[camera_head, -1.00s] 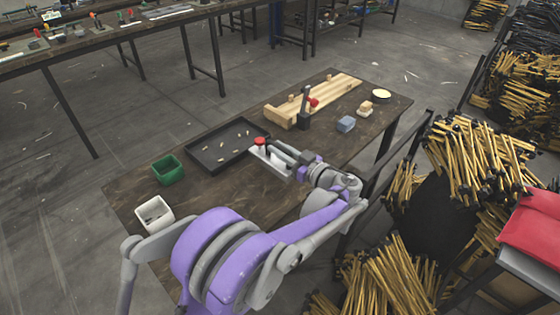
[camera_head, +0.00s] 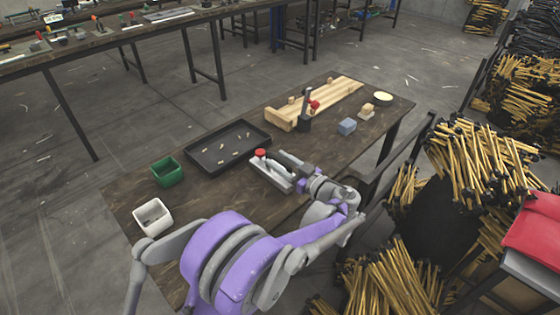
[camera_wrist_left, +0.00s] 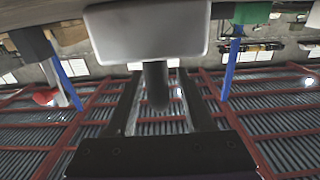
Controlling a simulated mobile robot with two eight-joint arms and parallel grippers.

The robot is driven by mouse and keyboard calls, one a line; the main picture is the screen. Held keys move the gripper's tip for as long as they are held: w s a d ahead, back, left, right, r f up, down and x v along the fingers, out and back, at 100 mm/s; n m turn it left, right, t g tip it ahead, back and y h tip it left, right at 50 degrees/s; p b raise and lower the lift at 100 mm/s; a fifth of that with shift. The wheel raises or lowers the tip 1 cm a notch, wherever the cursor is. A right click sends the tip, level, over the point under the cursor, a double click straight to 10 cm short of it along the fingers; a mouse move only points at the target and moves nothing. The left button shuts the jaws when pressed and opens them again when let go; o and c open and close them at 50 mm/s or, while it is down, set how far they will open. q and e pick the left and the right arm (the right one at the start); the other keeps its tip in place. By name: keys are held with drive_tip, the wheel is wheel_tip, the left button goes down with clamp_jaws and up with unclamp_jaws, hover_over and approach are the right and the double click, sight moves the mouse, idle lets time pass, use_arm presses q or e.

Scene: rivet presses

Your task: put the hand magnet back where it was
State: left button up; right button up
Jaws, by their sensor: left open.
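In the left wrist view, which is upside down, a pale block (camera_wrist_left: 148,35) fills the upper middle, with a dark round-ended rod (camera_wrist_left: 156,88) towards me. My left gripper (camera_head: 285,163) is open at the block, its fingers on either side of the rod with gaps visible. The arm hides part of the block. My right gripper is not in view.
A dark tray (camera_head: 200,160) with small parts lies just beyond the block. A green bin (camera_head: 167,172) and white bin (camera_head: 153,217) stand left.

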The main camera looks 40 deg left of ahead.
use_arm(q)
drive_tip(key=shift+r, duration=0.2)
drive_tip(key=s+d+p, duration=0.1)
drive_tip(key=d, duration=1.1)
drive_tip(key=shift+p, duration=0.4)
drive_tip(key=shift+f, duration=0.1)
